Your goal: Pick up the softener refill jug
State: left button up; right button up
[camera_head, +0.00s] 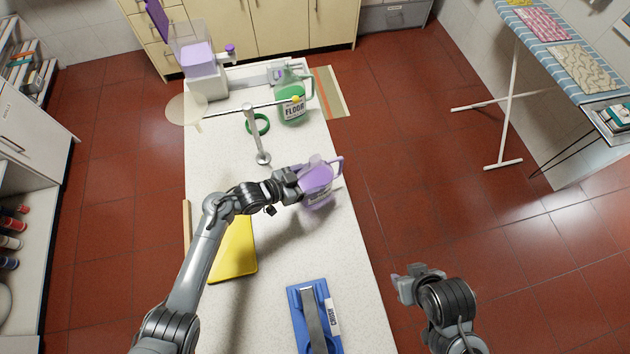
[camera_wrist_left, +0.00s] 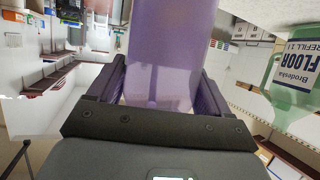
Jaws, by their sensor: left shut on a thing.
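A translucent purple jug (camera_head: 318,178), which I take to be the softener refill jug, is over the right part of the white worktop (camera_head: 300,250). Its label is partly hidden and unreadable. My left gripper (camera_head: 302,184) reaches it from the left and is shut on its body. In the left wrist view the purple jug (camera_wrist_left: 160,60) fills the space between the two fingers of the gripper (camera_wrist_left: 162,92). A shadow lies on the worktop below and left of the jug, so it appears raised. My right gripper (camera_head: 408,284) is off the worktop's right side, apart from everything; its jaw opening is unclear.
A green FLOOR jug (camera_head: 292,100) stands at the far end near a metal post with a crossbar (camera_head: 257,135) and a green ring (camera_head: 258,124). A purple-filled dispenser (camera_head: 198,62) is far left. A yellow board (camera_head: 236,250) and a blue tool (camera_head: 300,310) lie nearer.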

aim_at(308, 167)
pick_arm(q)
jog(key=shift+w+r, duration=0.1)
jog(key=shift+r, duration=0.1)
notch_tip(308, 167, up, 10)
jog(key=shift+f, duration=0.1)
dwell(0.4)
dwell(1.1)
